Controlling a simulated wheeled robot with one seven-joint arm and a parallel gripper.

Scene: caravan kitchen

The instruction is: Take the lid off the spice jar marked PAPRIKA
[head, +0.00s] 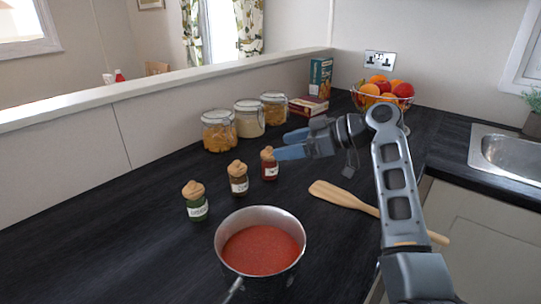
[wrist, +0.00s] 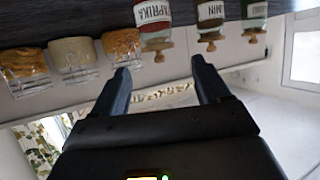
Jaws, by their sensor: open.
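The PAPRIKA jar (head: 270,172) is the red one at the right end of a row of three small spice jars, upright on the dark worktop. Its wooden knobbed lid (head: 267,154) is on it. In the wrist view, which is upside down, the jar's label (wrist: 152,14) reads PAPRIKA, and its lid (wrist: 158,45) appears between and just beyond my fingertips. My gripper (head: 280,145) is open and empty, its fingers pointing left at about lid height. It also shows in the wrist view (wrist: 160,69). Whether a finger touches the lid I cannot tell.
A brown-filled jar (head: 238,184) and a green jar (head: 196,208) stand to the left. A pot of red sauce (head: 260,249) is in front, a wooden spatula (head: 342,196) to the right. Clip-top jars (head: 219,137), boxes and a fruit bowl (head: 383,102) stand behind.

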